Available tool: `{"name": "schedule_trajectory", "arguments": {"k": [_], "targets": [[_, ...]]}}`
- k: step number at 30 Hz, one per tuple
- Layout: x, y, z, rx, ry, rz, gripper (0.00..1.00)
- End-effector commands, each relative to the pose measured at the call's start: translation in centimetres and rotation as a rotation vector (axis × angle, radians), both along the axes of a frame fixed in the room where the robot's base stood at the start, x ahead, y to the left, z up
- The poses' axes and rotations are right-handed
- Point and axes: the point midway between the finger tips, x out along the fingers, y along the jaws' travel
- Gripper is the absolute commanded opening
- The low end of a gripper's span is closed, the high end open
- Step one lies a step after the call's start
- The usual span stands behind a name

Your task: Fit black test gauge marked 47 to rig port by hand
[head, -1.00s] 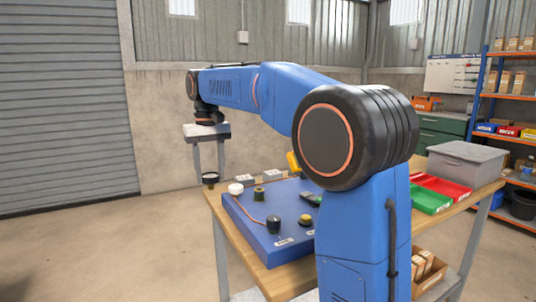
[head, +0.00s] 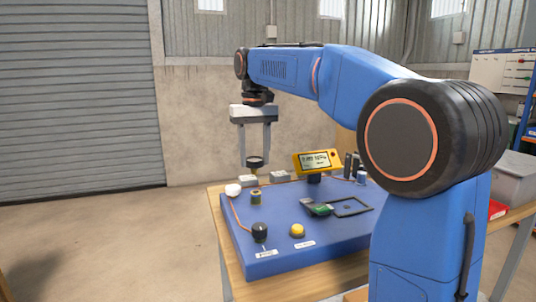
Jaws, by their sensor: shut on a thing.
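My gripper (head: 255,160) is shut on a small dark round gauge (head: 255,162) and holds it upright above the back left of the blue rig board (head: 285,258). The number on the gauge cannot be read. A short brass-and-black fitting (head: 256,198) stands on the board below the gauge, apart from it; it looks like a port. A white round piece (head: 233,189) sits at the board's left edge. A black knob (head: 260,232) and a yellow button (head: 297,230) are at the front. A yellow digital meter (head: 318,161) stands at the back.
A green-and-black item (head: 317,208) and an empty black outline (head: 351,207) are on the board's right half. A grey bin (head: 513,178) stands at right, partly behind my arm. Floor left of the bench is clear.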

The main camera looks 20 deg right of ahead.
Motion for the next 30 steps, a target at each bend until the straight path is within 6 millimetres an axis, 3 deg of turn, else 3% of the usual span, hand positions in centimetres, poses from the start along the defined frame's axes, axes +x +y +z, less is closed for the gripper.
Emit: {"name": "schedule_trajectory", "arguments": {"k": [19,30], "targets": [[0.0,0.0,-4.5,0.0,0.0,0.0,0.0],[0.0,0.0,-5.1,0.0,0.0,0.0,0.0]]}}
